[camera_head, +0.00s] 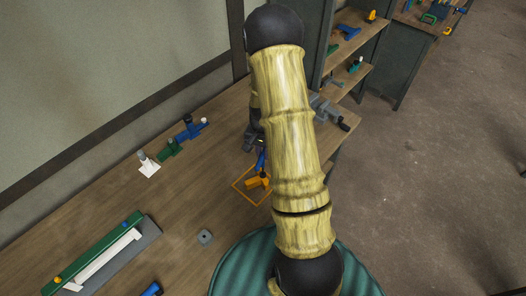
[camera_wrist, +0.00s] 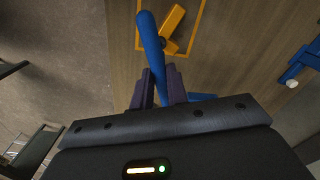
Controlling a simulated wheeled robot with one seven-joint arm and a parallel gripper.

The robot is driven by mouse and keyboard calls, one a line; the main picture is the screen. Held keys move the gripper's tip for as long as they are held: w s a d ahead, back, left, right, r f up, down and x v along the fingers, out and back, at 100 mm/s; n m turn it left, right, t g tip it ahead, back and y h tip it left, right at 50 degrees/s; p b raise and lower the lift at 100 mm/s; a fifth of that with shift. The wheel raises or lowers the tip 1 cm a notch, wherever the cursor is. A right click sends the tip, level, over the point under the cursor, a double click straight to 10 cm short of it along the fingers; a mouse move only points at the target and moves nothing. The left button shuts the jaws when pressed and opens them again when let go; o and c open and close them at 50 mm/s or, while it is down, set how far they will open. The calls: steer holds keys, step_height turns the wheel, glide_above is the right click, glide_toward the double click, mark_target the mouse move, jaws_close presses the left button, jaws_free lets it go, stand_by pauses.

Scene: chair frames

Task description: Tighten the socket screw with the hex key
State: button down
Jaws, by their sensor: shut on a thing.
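My gripper (camera_wrist: 159,86) is shut on a blue hex key (camera_wrist: 151,45), whose long arm extends past the fingertips toward the orange bracket (camera_wrist: 173,22). A short blue part shows on the other side of the fingers. In the head view, the hex key (camera_head: 261,160) is just above the orange bracket (camera_head: 256,183), which lies inside an orange square outline on the bench. A dark round spot, seemingly the socket screw (camera_head: 264,173), is on the bracket. I cannot tell whether the key touches it. My arm hides part of the gripper (camera_head: 254,140).
The wooden bench (camera_head: 105,185) has blue, green and white brackets (camera_head: 170,150) at its back left. A grey vise (camera_head: 325,110) stands right of my arm, beside shelves.

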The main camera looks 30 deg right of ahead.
steer(key=shift+f+b, duration=0.75)
steer(key=shift+f, duration=0.25)
stand_by(0.4)
steer(key=m, duration=1.3)
steer(key=shift+w, duration=0.1)
steer(key=m, duration=0.5)
steer(key=shift+a, duration=0.1)
steer(key=m, duration=0.7)
steer(key=shift+m, duration=0.4)
steer(key=shift+m, duration=1.8)
